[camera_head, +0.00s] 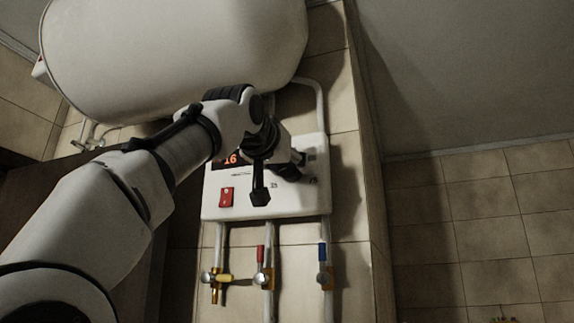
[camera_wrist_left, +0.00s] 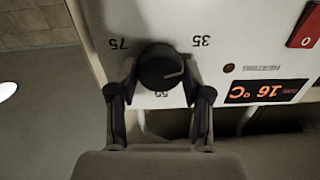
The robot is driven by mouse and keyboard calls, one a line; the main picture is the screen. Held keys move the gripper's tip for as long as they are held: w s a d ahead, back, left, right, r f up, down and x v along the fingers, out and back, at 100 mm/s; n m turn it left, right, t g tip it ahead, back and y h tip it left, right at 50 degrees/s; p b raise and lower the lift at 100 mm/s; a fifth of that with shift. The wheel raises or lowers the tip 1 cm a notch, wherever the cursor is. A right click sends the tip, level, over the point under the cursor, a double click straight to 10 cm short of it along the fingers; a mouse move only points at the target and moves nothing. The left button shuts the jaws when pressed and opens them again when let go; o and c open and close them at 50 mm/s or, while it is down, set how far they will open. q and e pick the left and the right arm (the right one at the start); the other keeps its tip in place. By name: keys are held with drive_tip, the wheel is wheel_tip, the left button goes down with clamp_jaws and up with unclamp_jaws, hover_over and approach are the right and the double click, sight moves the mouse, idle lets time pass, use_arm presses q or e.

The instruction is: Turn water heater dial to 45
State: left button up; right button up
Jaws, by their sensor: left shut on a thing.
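The white water heater control panel (camera_head: 295,208) is on the tiled wall. Its round black dial (camera_wrist_left: 160,67) shows in the left wrist view, where the panel appears upside down. The dial has a white pointer line, which points roughly between the printed 35 and 55 marks; 75 is on the other side. My left gripper (camera_head: 277,180) is at the panel and hides the dial in the head view. In the wrist view its two fingers (camera_wrist_left: 160,92) are shut on the dial from both sides. The orange display (camera_wrist_left: 268,92) reads 16 °C. My right gripper is not in view.
A red rocker switch (camera_head: 227,197) sits at the panel's lower left. The big white tank (camera_head: 170,50) hangs above. Pipes with yellow, red and blue valve handles (camera_head: 322,253) run below the panel. The wall ends at a corner on the right.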

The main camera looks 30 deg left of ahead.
use_arm(q)
drive_tip(key=m, duration=0.4)
drive_tip(key=shift+f+m, duration=0.1)
drive_tip(key=shift+m, duration=2.2)
drive_tip(key=o, duration=1.1)
drive_tip(key=shift+o, duration=0.3)
drive_tip(key=shift+w, duration=0.2)
drive_tip(key=shift+s, duration=0.15)
